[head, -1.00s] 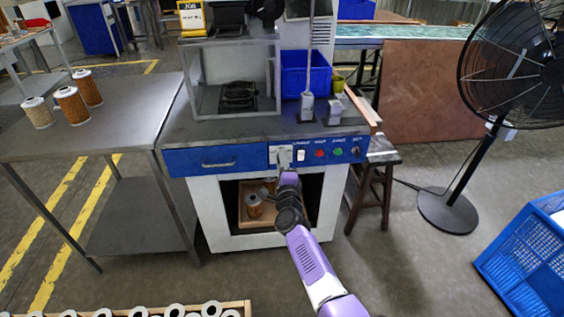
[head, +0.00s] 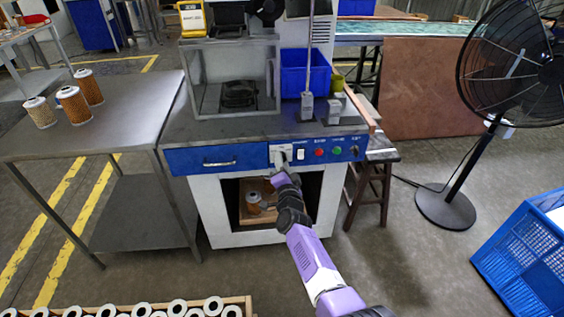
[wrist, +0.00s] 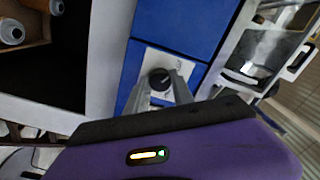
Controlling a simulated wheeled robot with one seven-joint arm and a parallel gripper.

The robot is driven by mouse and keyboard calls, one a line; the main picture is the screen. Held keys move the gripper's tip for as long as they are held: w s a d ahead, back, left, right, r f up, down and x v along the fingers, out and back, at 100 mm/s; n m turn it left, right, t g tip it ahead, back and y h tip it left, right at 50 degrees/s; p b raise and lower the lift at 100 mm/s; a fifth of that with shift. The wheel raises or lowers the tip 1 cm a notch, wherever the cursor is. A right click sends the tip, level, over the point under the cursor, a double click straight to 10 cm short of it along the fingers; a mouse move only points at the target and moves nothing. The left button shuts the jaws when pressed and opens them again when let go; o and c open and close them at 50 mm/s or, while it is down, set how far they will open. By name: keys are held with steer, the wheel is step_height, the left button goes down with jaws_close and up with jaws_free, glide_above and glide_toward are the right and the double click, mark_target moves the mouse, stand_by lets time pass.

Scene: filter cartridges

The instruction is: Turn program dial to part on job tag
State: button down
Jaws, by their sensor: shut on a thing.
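The program dial (wrist: 159,76) is a round black knob on a light plate in the blue front panel, seen in the wrist view. My gripper (wrist: 161,86) has its two grey fingers on either side of the knob and is shut on it. In the head view my gripper (head: 280,158) covers the dial, at the light plate (head: 289,147) left of the white switch. The dial's markings are too small to read. The yellow job tag (head: 191,17) stands at the upper left behind the machine; its lettering is not clearly legible.
The blue panel (head: 205,158) also carries a white switch (head: 301,154), a red button (head: 319,152), a green button (head: 337,151) and a dark knob (head: 355,150). Below is an open bay with cartridges (head: 253,197). A steel table (head: 130,110) stands left, a fan (head: 515,65) right.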

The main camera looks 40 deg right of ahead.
steer(key=shift+f+n, duration=0.1)
steer(key=shift+n, duration=0.2)
steer(key=c, duration=1.1)
jaws_free()
steer(key=p+v, duration=0.4)
steer(key=v, duration=0.4)
